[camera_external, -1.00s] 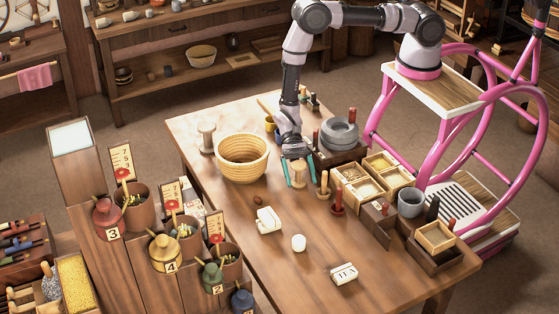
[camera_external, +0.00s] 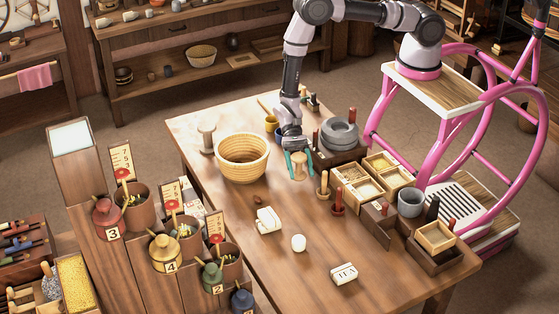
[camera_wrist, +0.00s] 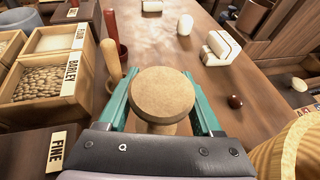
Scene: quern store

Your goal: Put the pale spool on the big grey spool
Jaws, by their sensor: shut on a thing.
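The pale spool (camera_external: 298,165) is light tan wood with a flat round top. My gripper (camera_external: 299,164) is shut on it, with a teal finger on each side. In the wrist view the spool's round top (camera_wrist: 163,93) fills the space between the fingers (camera_wrist: 160,105), and most of its lower part is hidden. A larger greyish spool (camera_external: 207,138), likely the big grey spool, stands upright near the table's far left edge, behind the woven basket. Its top looks bare. It is not visible in the wrist view.
The woven basket (camera_external: 242,160) stands between my gripper and the greyish spool. Grey round stones (camera_external: 339,134) and compartment boxes (camera_external: 364,184) are to the right. A yellow mug (camera_external: 271,123) is behind.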

